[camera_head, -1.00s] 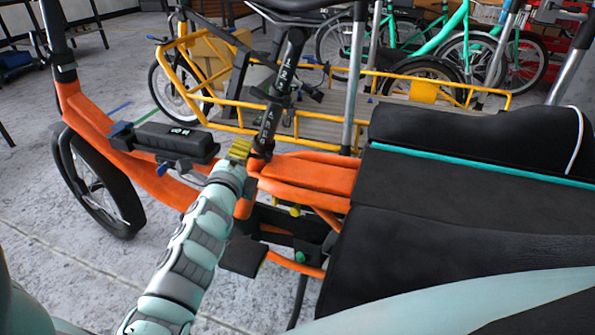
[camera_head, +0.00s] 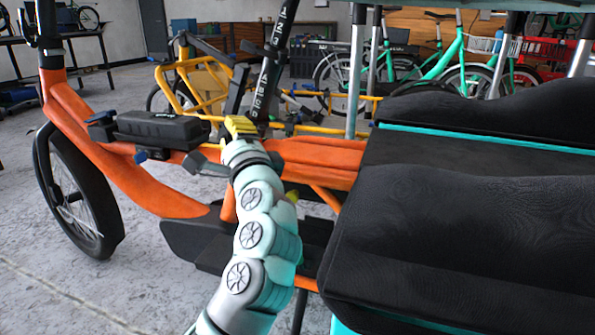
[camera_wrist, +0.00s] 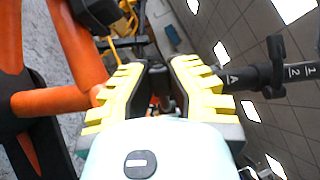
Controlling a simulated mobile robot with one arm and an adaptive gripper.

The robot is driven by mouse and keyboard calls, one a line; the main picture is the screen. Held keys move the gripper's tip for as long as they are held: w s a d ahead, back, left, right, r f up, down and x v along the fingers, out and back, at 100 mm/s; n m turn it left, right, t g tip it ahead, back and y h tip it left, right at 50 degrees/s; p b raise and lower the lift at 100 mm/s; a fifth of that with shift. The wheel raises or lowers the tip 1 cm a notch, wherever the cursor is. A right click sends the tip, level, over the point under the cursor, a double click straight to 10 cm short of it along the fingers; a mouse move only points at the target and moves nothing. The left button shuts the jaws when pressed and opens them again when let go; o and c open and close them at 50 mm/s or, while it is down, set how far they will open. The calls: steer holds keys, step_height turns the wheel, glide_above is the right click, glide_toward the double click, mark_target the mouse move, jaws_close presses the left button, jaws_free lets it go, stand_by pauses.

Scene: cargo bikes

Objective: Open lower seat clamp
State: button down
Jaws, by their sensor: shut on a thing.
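The black seat post (camera_head: 268,85) with white numbers rises from the orange bike frame (camera_head: 320,155). In the head view my gripper (camera_head: 240,126), with yellow pads, is at the foot of the post on its left side and covers the lower seat clamp there. In the wrist view my gripper (camera_wrist: 160,88) has its two yellow ribbed jaws closed around a small dark part (camera_wrist: 162,90), which looks like the lower clamp's lever. Most of that part is hidden between the jaws. The numbered post also shows at right (camera_wrist: 295,73), with a black clamp-like piece (camera_wrist: 275,66) on it.
A black battery pack (camera_head: 160,130) lies on the frame left of my gripper. A black padded box cover (camera_head: 460,220) fills the right side. A yellow cargo bike (camera_head: 200,80) and green bikes (camera_head: 455,55) stand behind. Grey floor is open at lower left.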

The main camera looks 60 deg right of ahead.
steer(key=shift+s+f+n+t+y+b, duration=0.25)
steer(key=shift+n+t+y+b, duration=0.2)
steer(key=shift+n+y+b, duration=0.2)
steer(key=shift+s+f+n+t+y+b, duration=0.1)
steer(key=shift+s+n+t+y+b, duration=0.15)
steer(key=shift+n+t+y+b, duration=0.4)
steer(key=shift+y, duration=0.3)
steer(key=c, duration=0.9)
jaws_free()
steer(key=shift+w+r, duration=0.1)
steer(key=shift+r, duration=0.05)
steer(key=shift+r, duration=0.15)
steer(key=o, duration=0.4)
steer(key=r, duration=0.7)
steer(key=shift+a+r, duration=0.15)
steer(key=shift+a, duration=0.1)
steer(key=shift+c, duration=0.2)
step_height(320, 180, up, 2)
steer(key=shift+d, duration=0.1)
steer(key=c, duration=0.4)
steer(key=shift+o, duration=0.2)
steer(key=shift+d+r, duration=0.15)
steer(key=shift+r, duration=0.2)
